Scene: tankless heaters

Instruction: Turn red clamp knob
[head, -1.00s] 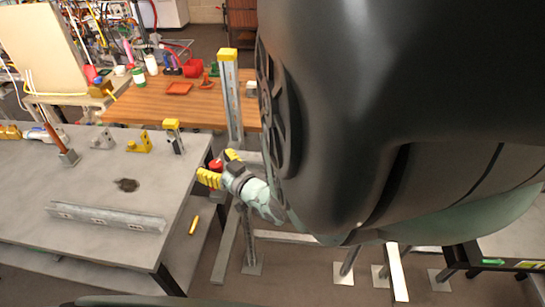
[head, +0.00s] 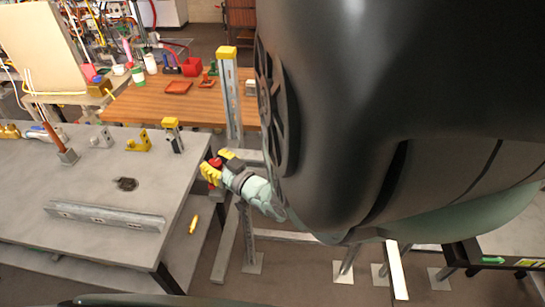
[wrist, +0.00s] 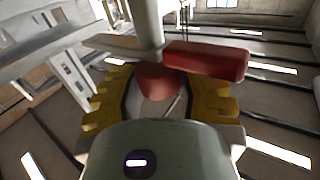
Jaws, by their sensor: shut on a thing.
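The red clamp knob (head: 215,162) is at the right edge of the grey workbench in the head view, mostly hidden by my gripper (head: 217,165). In the wrist view, a rounded red part of the knob (wrist: 158,80) sits between my gripper's yellow toothed fingers (wrist: 160,88), one on each side. A red bar (wrist: 207,61) extends to the right just above it, beside a pale upright post (wrist: 147,25). My gripper is shut on the knob. The exact finger contact is partly hidden.
The grey workbench (head: 75,185) lies left of my gripper, with a metal rail (head: 105,216) and yellow-topped fixtures on it. A tall yellow-capped metal post (head: 229,95) stands just behind. A wooden table (head: 185,105) with red trays is farther back.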

